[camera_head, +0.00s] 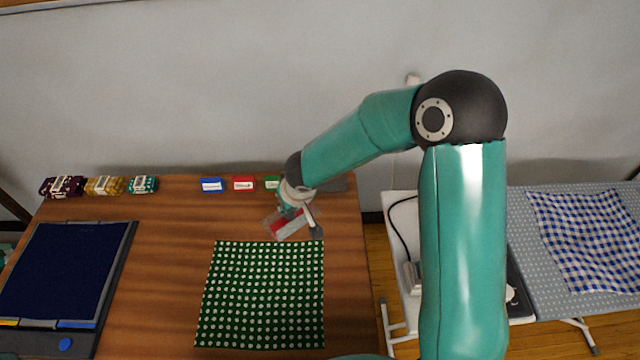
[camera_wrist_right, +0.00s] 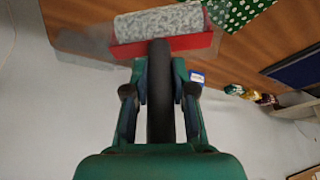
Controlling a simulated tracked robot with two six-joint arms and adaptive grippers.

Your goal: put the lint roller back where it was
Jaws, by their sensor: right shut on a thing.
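The lint roller (camera_head: 287,223) is in my right gripper (camera_head: 302,203), over the table's back right part, just behind the green dotted cloth. In the right wrist view the lint roller (camera_wrist_right: 160,22) shows a grey speckled roll with a red bar along it. Its dark handle runs back between the fingers of my right gripper (camera_wrist_right: 162,85), which is shut on it. My left gripper is not in view.
The wooden table (camera_head: 160,255) bears a green dotted cloth (camera_head: 262,295), a dark blue board (camera_head: 60,270), several fabric bundles (camera_head: 103,186) and blue, red and green small packs (camera_head: 243,184) along the back. An ironing board (camera_head: 545,280) with a checked cloth (camera_head: 590,240) stands right.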

